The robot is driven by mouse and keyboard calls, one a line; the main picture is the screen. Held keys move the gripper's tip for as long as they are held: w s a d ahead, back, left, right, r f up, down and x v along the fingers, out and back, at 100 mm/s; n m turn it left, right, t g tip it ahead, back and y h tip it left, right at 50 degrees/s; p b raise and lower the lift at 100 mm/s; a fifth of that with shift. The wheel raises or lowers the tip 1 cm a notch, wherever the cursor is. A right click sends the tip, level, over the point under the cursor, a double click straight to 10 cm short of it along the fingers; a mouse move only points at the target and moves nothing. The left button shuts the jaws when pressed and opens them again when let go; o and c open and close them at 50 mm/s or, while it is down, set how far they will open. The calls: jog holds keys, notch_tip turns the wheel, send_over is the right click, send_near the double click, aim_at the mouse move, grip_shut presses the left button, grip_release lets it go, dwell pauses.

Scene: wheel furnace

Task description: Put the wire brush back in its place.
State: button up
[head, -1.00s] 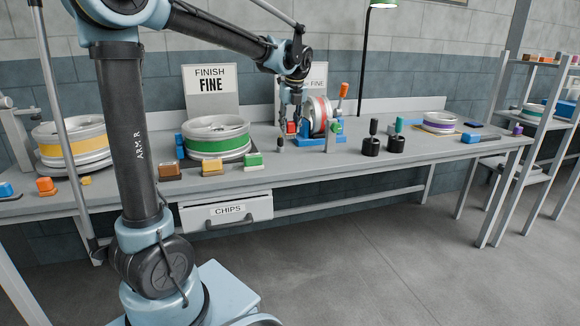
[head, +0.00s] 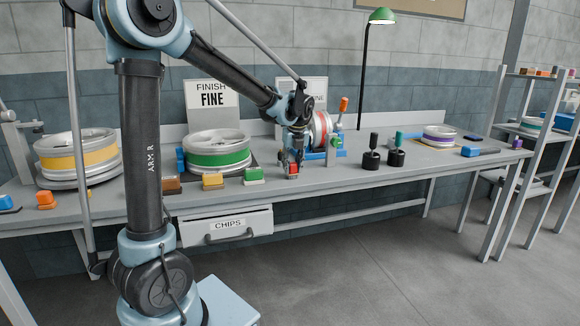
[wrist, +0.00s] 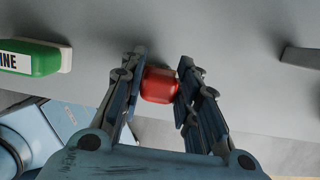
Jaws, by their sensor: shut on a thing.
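My gripper (head: 293,166) is shut on a small red thing (wrist: 160,85), which sits between its two fingers in the wrist view. In the head view the red thing (head: 294,169) shows low between the fingers, close to the front part of the bench. A greyish part shows under it; I cannot tell whether it touches the bench top. Most of its shape is hidden, and I cannot tell whether it is the wire brush. A green block labelled "INE" (wrist: 35,58) lies left of my gripper in the wrist view.
A red-banded wheel (head: 322,130) stands upright behind my gripper. Black cups with upright handles (head: 372,158) stand to the right. The green-banded wheel (head: 218,160) and yellow (head: 213,181) and green (head: 254,175) blocks are left. Bare bench (head: 420,172) lies at the right front.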

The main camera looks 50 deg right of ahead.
jog(key=shift+f, duration=0.15)
jog(key=o, duration=1)
jog(key=shift+c, duration=0.2)
jog(key=v, duration=1.2)
